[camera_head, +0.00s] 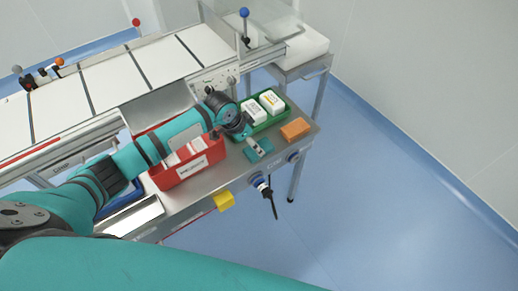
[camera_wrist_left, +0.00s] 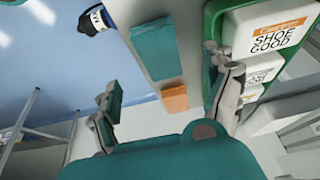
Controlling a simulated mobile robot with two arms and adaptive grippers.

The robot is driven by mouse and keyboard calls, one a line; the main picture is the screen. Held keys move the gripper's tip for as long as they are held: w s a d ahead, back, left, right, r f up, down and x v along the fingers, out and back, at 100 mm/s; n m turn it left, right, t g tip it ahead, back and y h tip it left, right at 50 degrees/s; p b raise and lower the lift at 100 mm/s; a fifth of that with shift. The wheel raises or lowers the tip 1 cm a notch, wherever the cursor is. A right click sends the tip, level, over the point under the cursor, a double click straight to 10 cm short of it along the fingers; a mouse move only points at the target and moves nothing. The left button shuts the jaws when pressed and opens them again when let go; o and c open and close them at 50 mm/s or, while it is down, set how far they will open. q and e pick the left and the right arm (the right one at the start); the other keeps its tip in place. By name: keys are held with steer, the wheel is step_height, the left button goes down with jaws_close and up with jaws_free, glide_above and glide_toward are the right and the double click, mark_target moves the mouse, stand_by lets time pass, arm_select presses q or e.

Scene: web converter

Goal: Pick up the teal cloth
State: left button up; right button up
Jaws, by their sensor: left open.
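The teal cloth (camera_head: 265,154) lies folded on the metal table near its front edge, in front of the green bin. It also shows as a flat teal rectangle in the left wrist view (camera_wrist_left: 155,48). My left gripper (camera_head: 257,146) is just above the cloth and partly covers it in the head view. In the left wrist view its fingers (camera_wrist_left: 163,85) are spread apart with nothing between them, and the cloth lies beyond them. The gap between fingers and cloth is hard to judge. My right gripper is not in view.
An orange folded piece (camera_head: 295,129) lies right of the cloth. A green bin (camera_head: 284,116) with white boxes stands behind, and a red bin (camera_head: 190,171) stands left.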

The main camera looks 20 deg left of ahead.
mark_target(260, 146)
arm_select(q)
steer(key=shift+x, duration=0.8)
steer(key=x, duration=0.4)
steer(key=shift+w+d, duration=0.3)
steer(key=shift+w, duration=0.2)
steer(key=shift+w+d+f, duration=0.1)
steer(key=shift+f, duration=0.35)
steer(key=shift+f, duration=0.25)
